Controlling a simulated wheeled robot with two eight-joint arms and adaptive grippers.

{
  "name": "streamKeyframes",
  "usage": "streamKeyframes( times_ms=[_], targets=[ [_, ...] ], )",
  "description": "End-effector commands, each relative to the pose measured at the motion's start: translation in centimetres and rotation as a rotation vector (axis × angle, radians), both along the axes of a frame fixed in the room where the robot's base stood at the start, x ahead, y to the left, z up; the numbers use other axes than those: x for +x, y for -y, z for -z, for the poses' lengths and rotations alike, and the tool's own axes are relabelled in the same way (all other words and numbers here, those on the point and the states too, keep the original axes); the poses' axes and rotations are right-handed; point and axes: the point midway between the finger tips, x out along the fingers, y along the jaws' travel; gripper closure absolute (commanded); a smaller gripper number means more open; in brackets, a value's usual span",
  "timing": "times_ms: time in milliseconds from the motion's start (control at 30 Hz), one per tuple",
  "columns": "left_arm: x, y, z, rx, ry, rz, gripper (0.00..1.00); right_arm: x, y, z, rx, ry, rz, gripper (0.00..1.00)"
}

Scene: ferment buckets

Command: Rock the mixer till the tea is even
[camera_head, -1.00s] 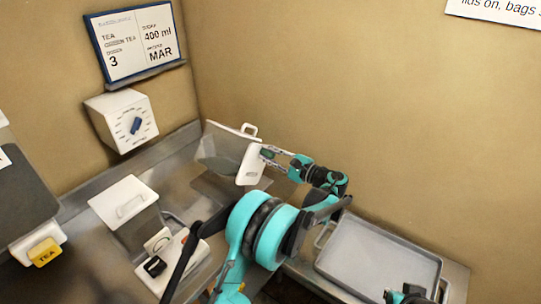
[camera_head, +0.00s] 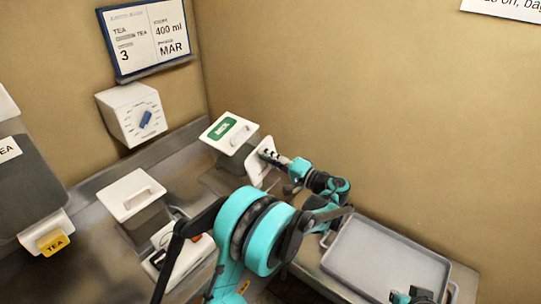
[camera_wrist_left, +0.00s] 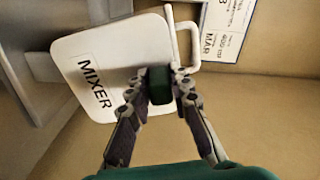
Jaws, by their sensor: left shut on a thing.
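The mixer shows in the head view as a bin with a white lid (camera_head: 229,134), which bears a green label and a handle, and a white side plate (camera_head: 255,172). In the left wrist view the white plate (camera_wrist_left: 120,55) reads MIXER, and a white loop handle shows at its edge. My left gripper (camera_head: 268,157) is shut on a dark green grip (camera_wrist_left: 160,86) on that plate. The tea inside is hidden by the lid. Only a teal and black part of my right arm shows at the bottom right, without its fingers.
A dial box (camera_head: 131,114) and a sign (camera_head: 146,37) are on the wall. An empty grey tray (camera_head: 385,260) lies at right.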

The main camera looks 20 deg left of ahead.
Motion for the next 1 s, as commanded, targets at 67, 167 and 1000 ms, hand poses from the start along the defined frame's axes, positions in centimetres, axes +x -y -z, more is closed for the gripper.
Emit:
streamKeyframes(
  times_ms=[67,167,1000],
  targets=[
    [-0.4,-0.2,0.3,-0.025,0.066,-0.001,1.00,0.0,0.0,0.3,0.000,0.000,0.000,1.00],
    [-0.9,-0.3,0.6,-0.058,0.156,-0.002,1.00,0.0,0.0,0.5,0.000,0.000,0.000,1.00],
    [-3.4,-1.2,4.0,-0.331,0.907,-0.001,1.00,0.0,0.0,3.3,0.000,0.000,0.000,1.00]
  ],
)
